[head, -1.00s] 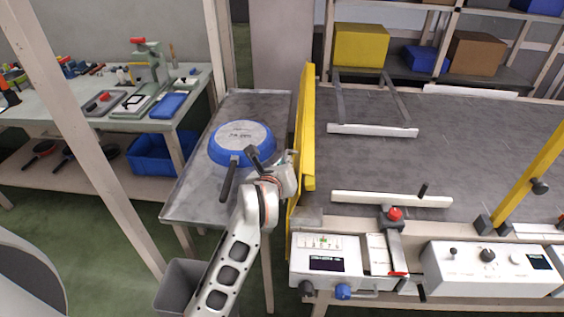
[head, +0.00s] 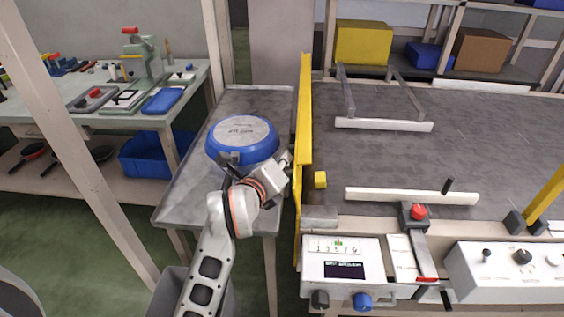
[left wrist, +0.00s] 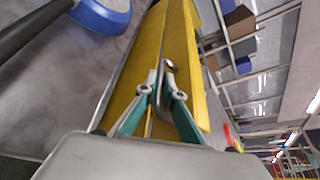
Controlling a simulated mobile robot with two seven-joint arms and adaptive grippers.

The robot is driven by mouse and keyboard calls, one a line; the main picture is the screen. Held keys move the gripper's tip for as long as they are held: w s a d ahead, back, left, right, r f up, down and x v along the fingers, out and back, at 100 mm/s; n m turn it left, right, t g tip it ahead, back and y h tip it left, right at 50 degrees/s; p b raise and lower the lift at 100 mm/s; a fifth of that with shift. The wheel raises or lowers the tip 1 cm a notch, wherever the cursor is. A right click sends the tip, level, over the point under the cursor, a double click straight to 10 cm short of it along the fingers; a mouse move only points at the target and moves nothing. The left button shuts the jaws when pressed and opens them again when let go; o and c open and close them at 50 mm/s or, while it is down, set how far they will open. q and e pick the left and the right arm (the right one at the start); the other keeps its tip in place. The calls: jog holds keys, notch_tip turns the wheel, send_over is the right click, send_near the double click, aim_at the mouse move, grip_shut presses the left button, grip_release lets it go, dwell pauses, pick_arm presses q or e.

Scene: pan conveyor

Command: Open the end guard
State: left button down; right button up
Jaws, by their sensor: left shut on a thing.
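The end guard (head: 304,120) is a tall yellow panel standing on edge at the left end of the conveyor (head: 410,150). My left gripper (head: 285,163) is at the guard's left face, low along its length. In the left wrist view my left gripper (left wrist: 167,88) is shut around a small grey metal handle (left wrist: 168,68) in front of the yellow guard (left wrist: 182,40). In the head view the fingertips and handle are mostly hidden. My right gripper is not in view.
A blue pan (head: 214,150) lies upside down on the grey side table (head: 190,195), close to my left wrist. A small yellow block (head: 320,180) shows right of the guard. A control box (head: 340,262) stands at the conveyor's front edge.

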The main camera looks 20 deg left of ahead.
pick_arm(q)
jog(key=shift+r, duration=0.1)
jog(key=c, duration=2.4)
grip_release()
jog(key=shift+c, duration=0.2)
jog(key=shift+d, duration=0.1)
jog(key=v, duration=0.7)
jog(key=shift+s, duration=0.2)
